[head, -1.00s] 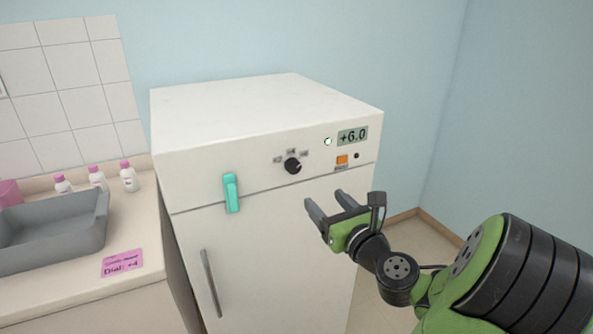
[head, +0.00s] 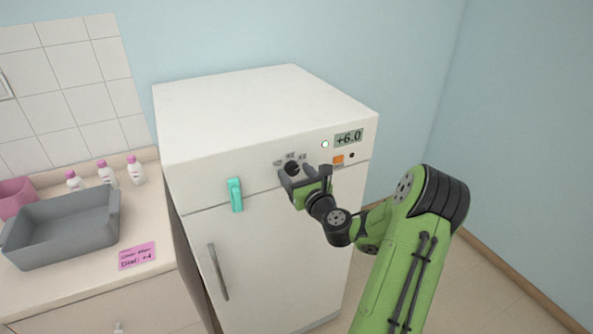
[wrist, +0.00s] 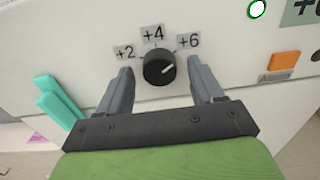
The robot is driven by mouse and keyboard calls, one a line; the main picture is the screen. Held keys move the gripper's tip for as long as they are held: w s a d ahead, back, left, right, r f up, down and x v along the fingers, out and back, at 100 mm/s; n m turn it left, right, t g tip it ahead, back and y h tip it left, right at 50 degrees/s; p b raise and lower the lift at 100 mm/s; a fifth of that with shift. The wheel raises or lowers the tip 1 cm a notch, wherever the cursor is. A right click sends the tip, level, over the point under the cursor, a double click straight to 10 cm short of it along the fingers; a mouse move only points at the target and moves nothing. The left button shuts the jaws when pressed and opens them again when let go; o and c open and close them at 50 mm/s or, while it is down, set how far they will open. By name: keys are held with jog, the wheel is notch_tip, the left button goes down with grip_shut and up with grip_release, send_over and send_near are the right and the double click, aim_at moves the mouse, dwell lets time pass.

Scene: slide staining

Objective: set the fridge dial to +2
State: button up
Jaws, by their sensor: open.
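The black fridge dial (head: 292,168) is on the upper front panel of the white fridge (head: 265,100). In the wrist view the dial (wrist: 159,67) sits below the labels +2 (wrist: 124,53), +4 (wrist: 153,33) and +6 (wrist: 188,41). Its white pointer line aims up and right, toward +6. My gripper (wrist: 160,82) is open, with one finger on each side of the dial and a gap to it on both sides. The head view shows my gripper (head: 294,180) just in front of the dial. The display (head: 348,137) reads +6.0.
A teal latch (head: 235,195) sticks out left of the dial. An orange button (head: 338,159) and a white round light with a green rim (wrist: 257,9) are to the right. A pink note (head: 137,256) on the counter seems to read "Dial: +4". A grey basin (head: 65,230) stands there.

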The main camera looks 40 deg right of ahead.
jog(key=c, duration=1)
jog(key=shift+c, duration=0.3)
